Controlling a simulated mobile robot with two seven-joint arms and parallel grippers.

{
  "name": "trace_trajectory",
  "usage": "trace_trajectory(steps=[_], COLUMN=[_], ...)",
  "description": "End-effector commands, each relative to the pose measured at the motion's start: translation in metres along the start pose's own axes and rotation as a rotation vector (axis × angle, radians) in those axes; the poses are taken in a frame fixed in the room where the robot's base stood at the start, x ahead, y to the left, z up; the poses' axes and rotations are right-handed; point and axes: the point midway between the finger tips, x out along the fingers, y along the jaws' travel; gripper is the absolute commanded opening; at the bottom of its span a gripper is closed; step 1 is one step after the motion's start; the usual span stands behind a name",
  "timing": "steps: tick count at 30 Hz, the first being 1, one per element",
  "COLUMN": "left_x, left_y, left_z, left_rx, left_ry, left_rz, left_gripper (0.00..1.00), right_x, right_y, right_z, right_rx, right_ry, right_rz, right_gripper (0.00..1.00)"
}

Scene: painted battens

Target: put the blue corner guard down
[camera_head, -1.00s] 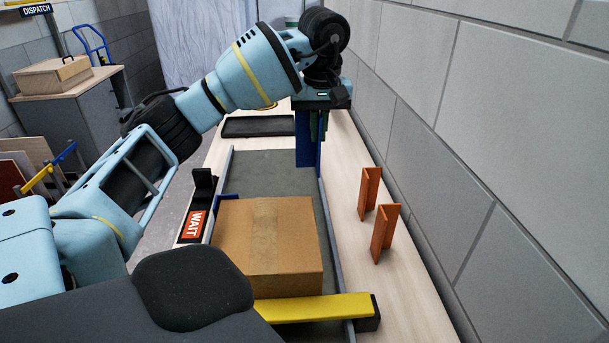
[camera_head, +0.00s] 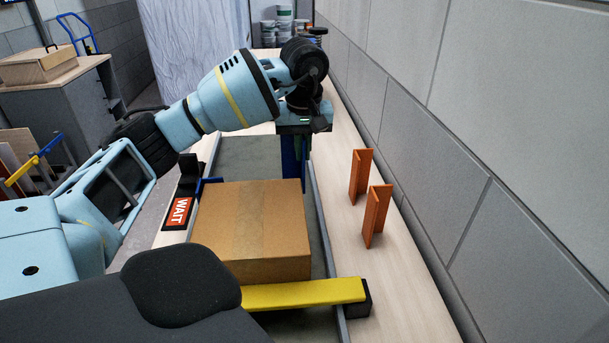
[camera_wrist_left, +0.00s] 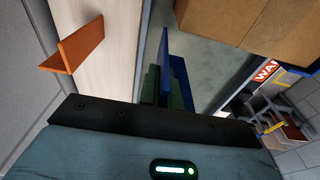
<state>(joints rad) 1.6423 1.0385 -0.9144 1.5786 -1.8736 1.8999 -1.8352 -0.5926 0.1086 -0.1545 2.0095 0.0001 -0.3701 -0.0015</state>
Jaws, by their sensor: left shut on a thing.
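The blue corner guard (camera_head: 290,158) hangs upright in my left gripper (camera_head: 302,150), just beyond the far right corner of the cardboard box (camera_head: 250,215). In the left wrist view the green fingers of my left gripper (camera_wrist_left: 163,85) are shut on the blue corner guard (camera_wrist_left: 180,80). A gap of grey surface shows there between the guard and the box (camera_wrist_left: 265,25). In the head view the guard's lower end meets the box's far edge, so its foot may be hidden. Another blue piece (camera_head: 208,182) is at the box's far left corner. My right gripper is not in view.
Two orange corner guards (camera_head: 360,175) (camera_head: 376,215) stand right of the metal rail (camera_head: 318,215), near the wall. A yellow bar (camera_head: 305,294) lies across the near side of the box. A "WAIT" sign (camera_head: 180,211) is at left. Grey surface (camera_head: 245,160) beyond the box is clear.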

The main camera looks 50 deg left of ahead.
Motion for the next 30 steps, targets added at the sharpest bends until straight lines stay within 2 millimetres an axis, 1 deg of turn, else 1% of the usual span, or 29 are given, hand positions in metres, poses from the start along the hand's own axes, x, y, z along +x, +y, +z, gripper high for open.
trace_trajectory(steps=[1,3,6,11,14,22,24,30], left_x=[0.008,0.015,0.020,0.021,0.027,0.062,0.065,0.065], left_y=[-0.001,0.000,0.000,0.000,0.000,0.000,0.000,0.000], left_z=[0.001,0.002,0.002,0.003,0.004,0.008,0.008,0.008], left_rx=[0.000,0.000,0.000,0.000,0.001,0.001,0.000,0.000], left_ry=[-0.001,0.000,0.001,0.001,0.000,-0.001,0.001,0.001], left_rz=[-0.002,-0.001,0.001,0.001,-0.001,-0.001,0.001,0.001], left_gripper=[0.00,0.00,0.00,0.00,0.00,0.00,0.00,0.00], right_x=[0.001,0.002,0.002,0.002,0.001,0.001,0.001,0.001], right_y=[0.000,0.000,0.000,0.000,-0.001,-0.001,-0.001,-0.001], right_z=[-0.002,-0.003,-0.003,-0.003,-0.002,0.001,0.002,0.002], right_rx=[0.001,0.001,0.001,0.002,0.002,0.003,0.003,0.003], right_ry=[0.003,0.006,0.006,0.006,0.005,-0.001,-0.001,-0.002], right_rz=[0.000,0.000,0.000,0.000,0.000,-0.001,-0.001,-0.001], right_gripper=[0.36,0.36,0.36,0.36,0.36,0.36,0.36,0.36])
